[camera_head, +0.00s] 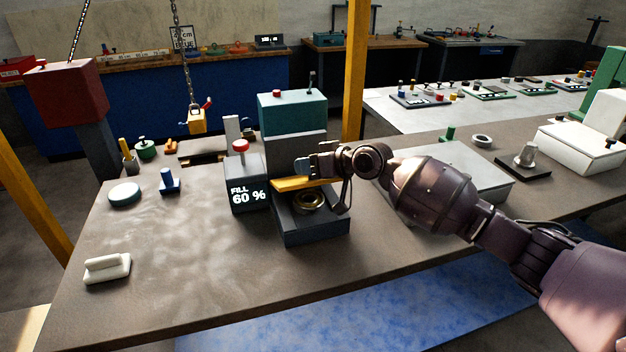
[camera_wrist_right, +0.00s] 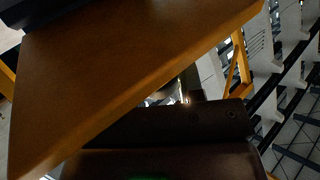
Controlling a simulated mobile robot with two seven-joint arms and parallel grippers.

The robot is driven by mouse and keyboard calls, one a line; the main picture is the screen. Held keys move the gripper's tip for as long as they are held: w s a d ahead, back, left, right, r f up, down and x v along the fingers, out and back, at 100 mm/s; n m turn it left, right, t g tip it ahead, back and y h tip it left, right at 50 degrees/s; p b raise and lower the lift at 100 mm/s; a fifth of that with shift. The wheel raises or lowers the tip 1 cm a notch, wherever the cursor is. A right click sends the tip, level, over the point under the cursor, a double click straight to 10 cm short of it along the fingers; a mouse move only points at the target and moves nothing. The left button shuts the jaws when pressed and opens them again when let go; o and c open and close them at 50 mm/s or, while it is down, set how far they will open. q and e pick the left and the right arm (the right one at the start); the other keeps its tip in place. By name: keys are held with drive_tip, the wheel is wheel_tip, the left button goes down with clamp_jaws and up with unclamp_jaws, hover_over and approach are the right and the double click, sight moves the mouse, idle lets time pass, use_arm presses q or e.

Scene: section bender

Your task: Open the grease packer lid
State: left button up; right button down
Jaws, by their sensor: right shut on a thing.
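The grease packer stands at the table's middle, with a teal-topped body (camera_head: 292,112) and a dark grey open-topped base (camera_head: 312,230). A brass ring (camera_head: 307,201) shows inside the base. The yellow-orange lid (camera_head: 292,184) sits above the back of the base, tilted up, with the ring exposed below it. My right gripper (camera_head: 322,168) comes in from the right and is shut on the lid; its fingers partly hide the lid's right side. In the right wrist view the lid (camera_wrist_right: 110,75) fills much of the picture, close up. My left gripper is out of view.
A grey box reading "FILL 60 %" (camera_head: 247,190) with a red knob (camera_head: 240,146) adjoins the packer's left. A yellow post (camera_head: 356,70) rises behind. A yellow block (camera_head: 197,121) hangs on a chain. The table's front left is mostly clear, apart from a white handled block (camera_head: 107,269).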

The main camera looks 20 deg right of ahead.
drive_tip(key=shift+w+r+g, duration=0.45)
drive_tip(key=shift+g, duration=0.05)
drive_tip(key=c, duration=0.7)
unclamp_jaws()
drive_tip(key=shift+c, duration=0.2)
drive_tip(key=v, duration=1)
drive_tip(key=shift+s+d+r, duration=0.15)
drive_tip(key=shift+s+r, duration=0.05)
drive_tip(key=shift+s, duration=0.1)
